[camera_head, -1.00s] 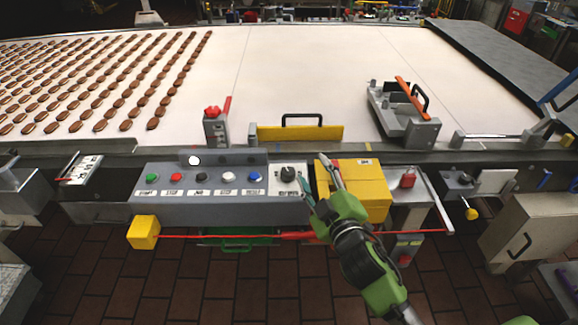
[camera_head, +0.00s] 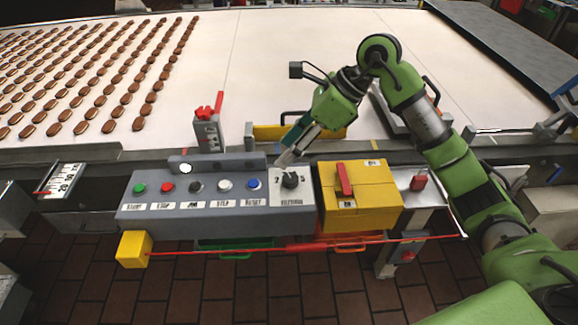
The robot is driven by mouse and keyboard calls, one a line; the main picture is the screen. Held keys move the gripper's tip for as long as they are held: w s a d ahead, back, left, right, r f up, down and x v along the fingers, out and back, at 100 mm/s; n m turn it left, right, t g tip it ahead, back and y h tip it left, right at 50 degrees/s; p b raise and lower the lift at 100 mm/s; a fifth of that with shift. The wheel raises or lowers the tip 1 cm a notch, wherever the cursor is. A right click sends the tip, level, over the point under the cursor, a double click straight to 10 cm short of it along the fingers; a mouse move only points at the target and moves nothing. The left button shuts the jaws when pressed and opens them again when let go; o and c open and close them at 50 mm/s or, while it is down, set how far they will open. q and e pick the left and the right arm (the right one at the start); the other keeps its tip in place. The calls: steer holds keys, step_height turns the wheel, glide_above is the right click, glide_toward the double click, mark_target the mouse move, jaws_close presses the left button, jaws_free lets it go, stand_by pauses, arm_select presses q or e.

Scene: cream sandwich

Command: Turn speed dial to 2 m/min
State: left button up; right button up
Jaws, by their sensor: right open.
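The speed dial (camera_head: 290,181) is a dark round knob on a pale plate at the right end of the grey control panel (camera_head: 160,211). Marks on the plate are visible, including a 2 at its upper left, but the dial's exact setting is too small to read. My right gripper (camera_head: 284,158) is open, pointing down just behind and above the dial. It appears apart from the knob, though the fingertips are close to the plate's back edge. My left gripper is not in view.
Several coloured buttons (camera_head: 196,187) line the panel left of the dial. A yellow box (camera_head: 365,190) with a red handle adjoins it on the right. A red-topped post (camera_head: 207,132) stands behind. The white belt (camera_head: 290,60) carries rows of biscuits at left.

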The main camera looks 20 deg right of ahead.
mark_target(291, 178)
steer(key=d+h, duration=0.3)
steer(key=d, duration=0.4)
steer(key=p+x, duration=0.1)
steer(key=x, duration=0.3)
steer(key=p+x, duration=0.1)
steer(key=x, duration=0.3)
steer(key=p+x, duration=0.1)
steer(key=x, duration=0.3)
steer(key=shift+w+a+f, duration=0.15)
steer(key=shift+a, duration=0.35)
steer(key=shift+w+a+f, duration=0.15)
steer(key=shift+f, duration=0.35)
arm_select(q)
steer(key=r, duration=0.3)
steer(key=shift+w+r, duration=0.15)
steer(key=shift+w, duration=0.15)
arm_select(e)
steer(key=c, duration=1.1)
